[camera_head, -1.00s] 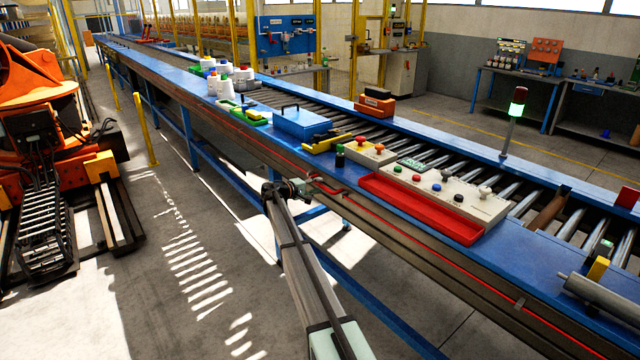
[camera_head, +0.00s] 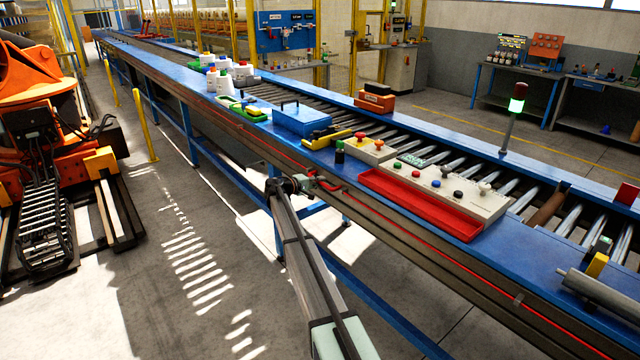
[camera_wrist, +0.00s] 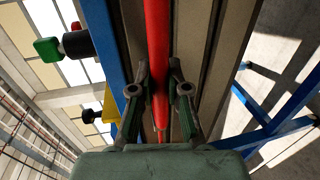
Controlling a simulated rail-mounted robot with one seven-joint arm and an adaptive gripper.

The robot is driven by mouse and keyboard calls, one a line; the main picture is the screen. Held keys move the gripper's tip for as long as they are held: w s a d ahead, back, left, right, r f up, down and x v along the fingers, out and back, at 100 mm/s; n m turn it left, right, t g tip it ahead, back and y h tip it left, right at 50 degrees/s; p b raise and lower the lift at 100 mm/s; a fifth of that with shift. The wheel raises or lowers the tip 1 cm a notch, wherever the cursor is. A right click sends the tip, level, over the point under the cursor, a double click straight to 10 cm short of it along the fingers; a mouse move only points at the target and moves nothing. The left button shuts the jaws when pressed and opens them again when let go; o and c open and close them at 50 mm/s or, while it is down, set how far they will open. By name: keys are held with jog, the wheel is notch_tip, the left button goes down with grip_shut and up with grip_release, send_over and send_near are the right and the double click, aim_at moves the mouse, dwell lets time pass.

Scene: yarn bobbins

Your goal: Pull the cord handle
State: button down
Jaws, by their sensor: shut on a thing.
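The red cord (camera_head: 258,148) runs along the near side of the blue conveyor frame. In the wrist view a thick red length of the cord handle (camera_wrist: 158,45) passes between my fingers, against the dark and beige side rails. My gripper (camera_wrist: 160,88) is shut on this red length, with one finger on each side of it. In the head view my gripper (camera_head: 312,184) is small, at the conveyor's side below the control boxes. The exact finger contact is too small to tell there.
A red tray (camera_head: 420,207) and a beige button panel (camera_head: 470,196) sit above and to the right of my gripper. Open floor lies in front.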

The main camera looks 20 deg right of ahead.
jog(key=a, duration=0.1)
jog(key=s+a+b, duration=0.1)
jog(key=a, duration=0.1)
jog(key=shift+a+f, duration=0.1)
jog(key=shift+a, duration=0.2)
jog(key=c, duration=1.1)
grip_release()
jog(key=shift+c, duration=0.2)
jog(key=v, duration=1.2)
